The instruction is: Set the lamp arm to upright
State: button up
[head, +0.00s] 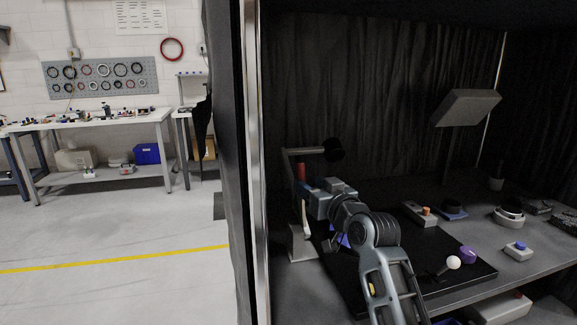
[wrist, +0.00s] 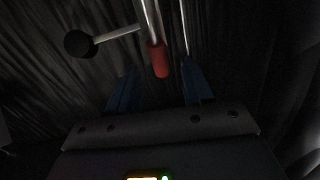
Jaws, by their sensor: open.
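The lamp arm (head: 289,165) appears to be the thin grey bar structure at the left end of the bench, with a round black head (head: 333,149) on a sideways rod. A red grip (head: 300,171) hangs on it, beside my gripper (head: 304,187). In the wrist view, the red grip (wrist: 158,60) lies between the two blue fingers of my gripper (wrist: 160,74), with visible gaps on both sides. The fingers are open. The black head (wrist: 79,44) shows at upper left on its rod. The arm's lower joint is partly hidden by my gripper.
A black mat (head: 440,265) lies under my arm. A metal post (head: 250,160) borders the left.

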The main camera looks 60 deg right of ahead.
aim_at(297, 172)
jog(key=shift+x, duration=0.75)
jog(key=p+x, duration=0.1)
jog(key=x, duration=0.6)
jog(key=shift+r+p, duration=0.1)
jog(key=shift+p, duration=0.2)
jog(key=shift+s, duration=0.1)
grip_shut()
